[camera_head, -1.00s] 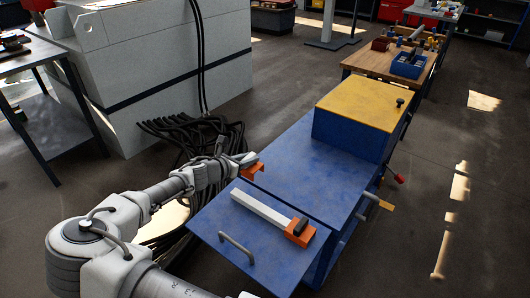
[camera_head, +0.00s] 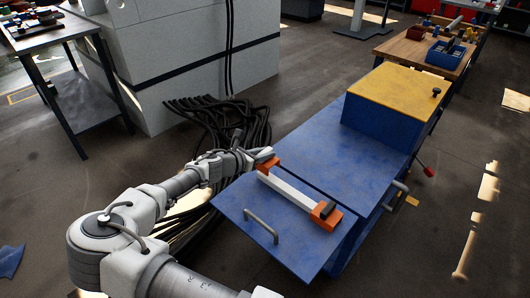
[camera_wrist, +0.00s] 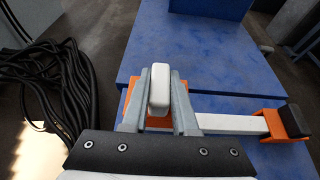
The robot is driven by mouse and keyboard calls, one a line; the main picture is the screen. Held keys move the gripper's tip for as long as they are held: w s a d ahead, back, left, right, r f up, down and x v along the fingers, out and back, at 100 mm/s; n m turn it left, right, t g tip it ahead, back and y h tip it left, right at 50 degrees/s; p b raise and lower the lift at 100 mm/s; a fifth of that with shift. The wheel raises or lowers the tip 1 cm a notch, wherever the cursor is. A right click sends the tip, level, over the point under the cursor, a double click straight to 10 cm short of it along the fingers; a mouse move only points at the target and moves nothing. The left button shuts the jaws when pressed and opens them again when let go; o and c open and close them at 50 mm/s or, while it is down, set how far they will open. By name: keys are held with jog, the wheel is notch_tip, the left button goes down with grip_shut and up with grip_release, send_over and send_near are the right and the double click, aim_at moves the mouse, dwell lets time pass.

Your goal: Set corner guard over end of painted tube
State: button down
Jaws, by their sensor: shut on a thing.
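The painted tube (camera_head: 288,190) is a white bar lying on the blue bench. An orange corner guard with a black block (camera_head: 327,214) sits over its right end; this guard also shows in the wrist view (camera_wrist: 287,122). My gripper (camera_head: 262,154) is shut on a second orange corner guard (camera_head: 268,165), at the tube's left end. In the wrist view my gripper (camera_wrist: 160,75) pinches a white rounded block, with the guard's orange (camera_wrist: 127,98) showing behind the fingers. The tube (camera_wrist: 232,123) runs right from there. My fingers hide its left end, so I cannot tell how fully the guard covers it.
The blue bench panel (camera_head: 240,208) carries a grey handle (camera_head: 262,226) in front of the tube. A raised blue box with a yellow top (camera_head: 392,92) stands behind. Black cables (camera_head: 225,118) lie at the left near my arm.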

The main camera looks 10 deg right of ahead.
aim_at(260, 168)
notch_tip(260, 168, down, 2)
jog(key=shift+f+b, duration=0.2)
jog(key=shift+b, duration=0.55)
jog(key=shift+f+b, duration=0.4)
jog(key=shift+f, duration=1.2)
jog(key=shift+f, duration=0.25)
jog(key=c, duration=0.6)
grip_release()
jog(key=p+v, duration=0.5)
jog(key=v, duration=1.2)
jog(key=shift+s+a+r, duration=0.15)
jog(key=shift+a, duration=0.05)
